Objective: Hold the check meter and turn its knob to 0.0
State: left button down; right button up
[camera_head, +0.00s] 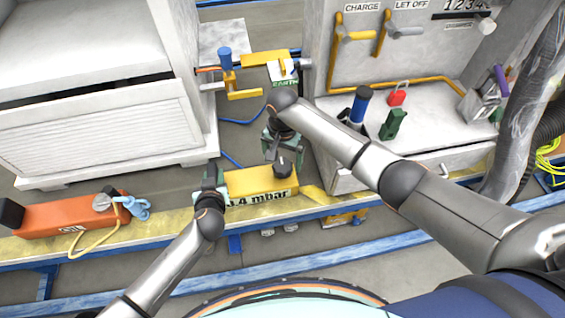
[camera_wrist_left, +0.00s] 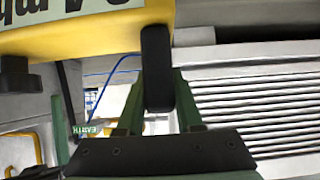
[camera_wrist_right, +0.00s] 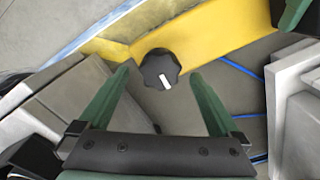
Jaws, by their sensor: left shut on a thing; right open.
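The yellow check meter (camera_head: 250,181) lies near the bench's front edge, its label ending in ".4 mbar"; the leading part is partly hidden by my left gripper. Its black knob (camera_head: 283,167) stands at the right end. My left gripper (camera_head: 211,179) is shut on the meter's black grip (camera_wrist_left: 157,60) at the left end. My right gripper (camera_head: 281,143) is open just behind the knob. In the right wrist view the knob (camera_wrist_right: 160,69) sits between and slightly beyond the open fingertips (camera_wrist_right: 160,78), with a white mark on it. I see no contact.
An orange device (camera_head: 70,214) with a blue clip lies at left. A yellow valve handle (camera_head: 244,94) and an EARTH label are behind. The grey charging station (camera_head: 400,130) stands right, holding a blue-black cylinder (camera_head: 359,105), a green object (camera_head: 392,125) and a red padlock (camera_head: 398,95).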

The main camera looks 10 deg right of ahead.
aim_at(283, 170)
jog(key=shift+f, duration=1.3)
jog(key=c, duration=1.4)
